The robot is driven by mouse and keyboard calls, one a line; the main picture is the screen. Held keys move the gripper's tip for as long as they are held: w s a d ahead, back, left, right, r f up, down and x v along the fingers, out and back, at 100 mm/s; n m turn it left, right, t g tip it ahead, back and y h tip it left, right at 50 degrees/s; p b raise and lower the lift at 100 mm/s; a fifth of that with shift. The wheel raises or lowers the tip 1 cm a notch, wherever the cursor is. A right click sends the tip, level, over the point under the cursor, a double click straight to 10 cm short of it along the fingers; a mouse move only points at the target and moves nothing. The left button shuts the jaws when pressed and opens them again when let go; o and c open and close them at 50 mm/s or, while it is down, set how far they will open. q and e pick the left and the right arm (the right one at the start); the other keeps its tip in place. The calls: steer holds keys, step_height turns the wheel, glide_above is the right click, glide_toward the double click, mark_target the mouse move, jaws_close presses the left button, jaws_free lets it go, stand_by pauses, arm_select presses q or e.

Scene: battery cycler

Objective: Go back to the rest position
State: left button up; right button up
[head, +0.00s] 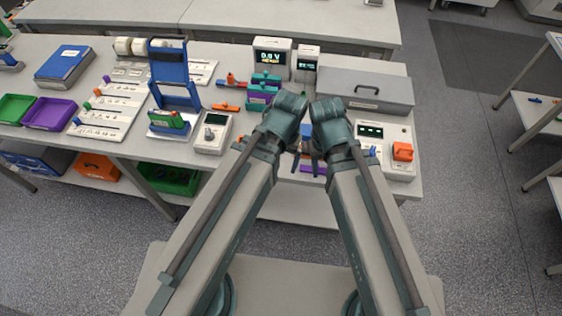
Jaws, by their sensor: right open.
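Both of my arms reach forward from the bottom of the head view, and their wrists come close together over the front edge of the bench (232,163). My right gripper (307,162) points down between the two wrists, with its dark fingers apart. I see nothing held between them. Small blue and purple items show behind and below the fingers, partly covered by my arms. My left gripper is hidden behind its own wrist and forearm.
A grey lidded box (365,88) and a white device with an orange part (402,151) stand close to the right wrist. A display unit (271,58) is behind the left wrist. A blue stand (170,75) and a handheld meter (213,132) are farther left. Open floor (470,220) lies right.

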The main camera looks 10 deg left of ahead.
arm_select(q)
steer(key=shift+s+d+m, duration=0.2)
steer(key=shift+s+m, duration=0.2)
steer(key=shift+m, duration=0.2)
step_height(320, 180, down, 4)
steer(key=b, duration=0.3)
steer(key=shift+r+b, duration=0.15)
steer(key=shift+b, duration=0.2)
stand_by(1.0)
